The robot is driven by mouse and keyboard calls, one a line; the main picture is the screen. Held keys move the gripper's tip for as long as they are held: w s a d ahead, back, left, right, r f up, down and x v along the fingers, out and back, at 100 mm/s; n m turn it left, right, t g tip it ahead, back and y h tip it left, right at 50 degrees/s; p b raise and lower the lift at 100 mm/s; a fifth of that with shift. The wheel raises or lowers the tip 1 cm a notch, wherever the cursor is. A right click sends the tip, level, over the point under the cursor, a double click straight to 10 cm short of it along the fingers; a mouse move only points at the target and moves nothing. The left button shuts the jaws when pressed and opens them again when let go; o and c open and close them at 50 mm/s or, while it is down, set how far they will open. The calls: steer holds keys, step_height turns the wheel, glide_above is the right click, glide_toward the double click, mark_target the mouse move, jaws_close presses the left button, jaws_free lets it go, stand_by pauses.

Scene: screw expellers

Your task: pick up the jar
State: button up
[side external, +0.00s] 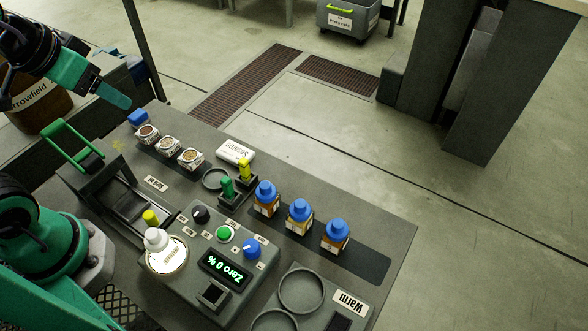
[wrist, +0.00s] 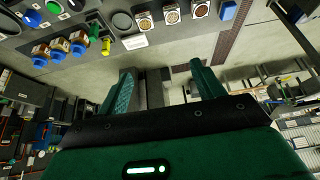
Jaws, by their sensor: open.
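Three small amber jars with blue caps stand in a row on the bench: a left one (side external: 267,205), a middle one (side external: 299,222) and a right one (side external: 335,241). They also show at the upper left of the wrist view, with one blue-capped jar (wrist: 79,46) nearest the middle. I cannot tell which jar the task means. My gripper (wrist: 162,70) is open, with nothing between its fingers. In the side view a teal finger (side external: 116,95) hangs in the air at the upper left, well apart from the jars.
Three square seed containers (side external: 168,147) and a blue item (side external: 138,117) sit near my gripper. Green and yellow levers (side external: 228,187) stand beside the jars. A control box (side external: 222,262) reads "Zero 0 %". A large brown labelled container (side external: 38,108) is at far left. Open floor lies beyond the bench.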

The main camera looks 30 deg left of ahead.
steer(key=shift+d, duration=0.1)
steer(key=n+g+y, duration=0.1)
steer(key=n+g, duration=0.2)
steer(key=g, duration=0.3)
glide_above(155, 234)
steer(key=w, duration=0.1)
steer(key=f, duration=0.8)
steer(key=shift+w+d, duration=0.15)
steer(key=shift+w, duration=0.05)
steer(key=shift+s+d+f+n+g, duration=0.15)
steer(key=shift+s+d+n+g, duration=0.15)
steer(key=shift+s+n, duration=0.15)
steer(key=shift+s+a+f, duration=0.1)
steer(key=shift+a+f, duration=0.1)
steer(key=shift+f, duration=1.15)
steer(key=shift+f, duration=0.1)
steer(key=shift+s+a+f, duration=0.1)
steer(key=shift+a+f, duration=0.05)
steer(key=shift+f, duration=1.1)
steer(key=shift+s+a+f, duration=0.1)
steer(key=shift+a+f, duration=0.05)
steer(key=shift+f, duration=1.05)
